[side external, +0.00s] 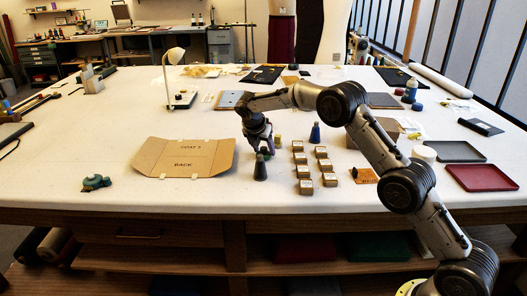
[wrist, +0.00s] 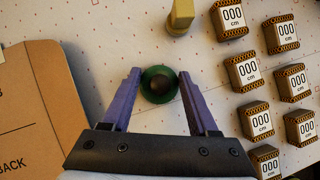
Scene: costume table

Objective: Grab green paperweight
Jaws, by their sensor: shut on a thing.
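The green paperweight (wrist: 158,85) shows in the wrist view as a round dark green piece with a dark centre, between the two purple fingers of my gripper (wrist: 160,80). In the side view it is a dark, cone-like piece (side external: 260,172) standing upright on the white table, directly under my gripper (side external: 262,150). My gripper points down and is shut on the paperweight, low over the table. The fingers hide part of its upper end in the side view.
Brown cardboard pattern (side external: 185,157) lies left of the gripper. Several small "000 cm" boxes (side external: 305,172) stand in rows to the right. A yellowish block (wrist: 181,14) and a blue cone (side external: 315,133) stand farther back. The table's front edge is near.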

